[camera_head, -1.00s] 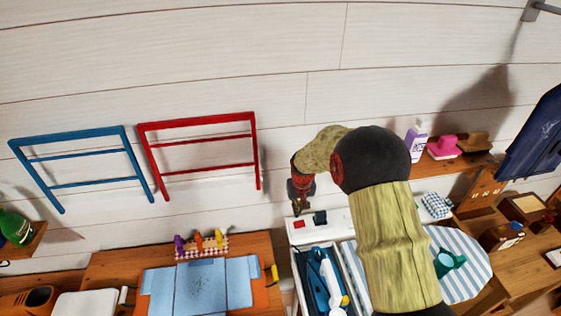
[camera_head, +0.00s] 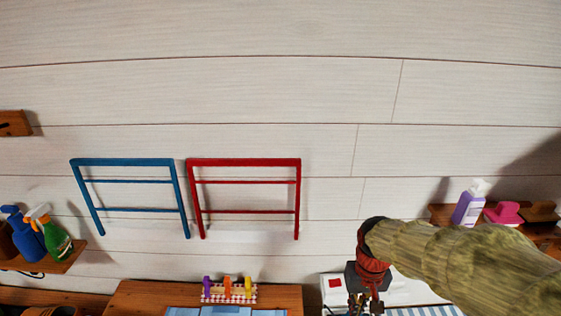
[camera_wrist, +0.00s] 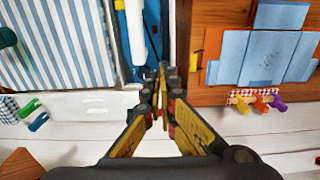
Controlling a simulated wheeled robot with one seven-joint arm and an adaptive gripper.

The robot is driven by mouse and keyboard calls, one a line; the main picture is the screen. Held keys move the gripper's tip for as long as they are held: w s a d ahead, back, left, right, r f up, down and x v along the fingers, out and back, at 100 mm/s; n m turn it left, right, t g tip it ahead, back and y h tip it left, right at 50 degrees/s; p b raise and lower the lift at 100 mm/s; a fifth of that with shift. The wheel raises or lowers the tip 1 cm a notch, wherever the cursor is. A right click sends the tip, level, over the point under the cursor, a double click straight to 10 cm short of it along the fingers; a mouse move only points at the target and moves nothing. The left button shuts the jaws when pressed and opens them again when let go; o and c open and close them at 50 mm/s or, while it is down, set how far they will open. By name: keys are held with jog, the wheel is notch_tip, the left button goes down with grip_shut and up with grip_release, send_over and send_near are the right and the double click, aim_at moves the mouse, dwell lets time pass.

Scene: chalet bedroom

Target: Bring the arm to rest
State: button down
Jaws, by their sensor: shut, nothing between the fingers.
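My gripper (camera_head: 366,302) hangs at the lower right of the head view, pointing down, its tips near the bottom edge. In the wrist view my gripper (camera_wrist: 162,74) shows its two fingers closed together at the tips, with nothing between them. It is above the edge of a white unit (camera_wrist: 70,110) holding a blue thing with a white bar (camera_wrist: 137,30). Whether the fingertips touch anything below is hard to tell, but they look apart from it.
A blue rack (camera_head: 125,162) and a red rack (camera_head: 245,162) are on the wall. Pegs (camera_head: 228,288) stand on a wooden table (camera_head: 140,295). A purple bottle (camera_head: 467,208) is on the right shelf, spray bottles (camera_head: 50,240) on the left.

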jog(key=s+r+t+b, duration=0.5)
jog(key=s+r+b, duration=0.1)
jog(key=s, duration=0.7)
jog(key=shift+r, duration=0.85)
